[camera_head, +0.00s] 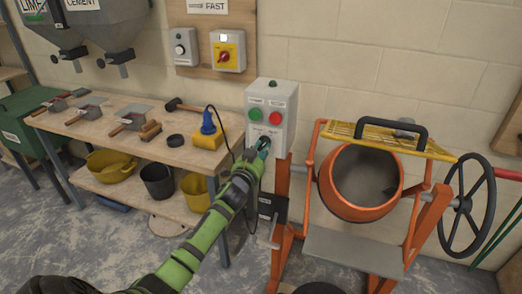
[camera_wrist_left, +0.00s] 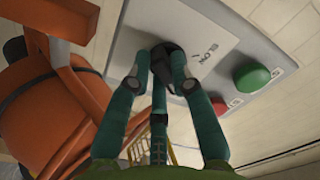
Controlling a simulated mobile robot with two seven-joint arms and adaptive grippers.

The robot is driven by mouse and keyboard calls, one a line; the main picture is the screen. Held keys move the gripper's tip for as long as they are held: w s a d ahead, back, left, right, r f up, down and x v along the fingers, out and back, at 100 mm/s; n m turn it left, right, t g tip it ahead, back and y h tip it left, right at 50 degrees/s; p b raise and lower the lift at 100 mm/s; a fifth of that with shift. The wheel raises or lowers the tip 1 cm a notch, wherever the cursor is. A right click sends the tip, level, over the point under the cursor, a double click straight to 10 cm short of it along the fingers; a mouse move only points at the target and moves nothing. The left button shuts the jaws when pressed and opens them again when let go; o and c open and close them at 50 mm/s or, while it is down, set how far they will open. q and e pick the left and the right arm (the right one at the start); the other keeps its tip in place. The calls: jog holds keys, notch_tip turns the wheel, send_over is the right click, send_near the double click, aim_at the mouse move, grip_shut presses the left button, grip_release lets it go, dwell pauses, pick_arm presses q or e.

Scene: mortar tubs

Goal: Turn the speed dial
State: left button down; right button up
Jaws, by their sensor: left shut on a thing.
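The grey control box (camera_head: 283,98) stands on the orange mixer frame, with a green button (camera_head: 255,113) and a red button (camera_head: 275,117) on its front. In the left wrist view the box face shows the word SLOW, the green button (camera_wrist_left: 250,76) and the red button (camera_wrist_left: 219,107). The black speed dial (camera_wrist_left: 167,62) sits beside that word. My left gripper (camera_head: 263,145) is at the lower front of the box. In the left wrist view its fingers (camera_wrist_left: 168,75) are shut on the dial, one on each side. The fingers partly hide the dial. My right gripper is not seen.
The orange mixer with its drum (camera_head: 345,205) stands right of the box, under a yellow grate (camera_head: 385,140). A wooden bench (camera_head: 100,133) with trowels and a blue-yellow tool (camera_head: 208,130) is at the left. A yellow switch box (camera_head: 228,58) hangs on the wall.

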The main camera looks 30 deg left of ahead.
pick_arm(q)
jog(key=shift+r, duration=0.1)
dwell(0.3)
jog(key=c, duration=1.1)
grip_release()
jog(key=v, duration=1.2)
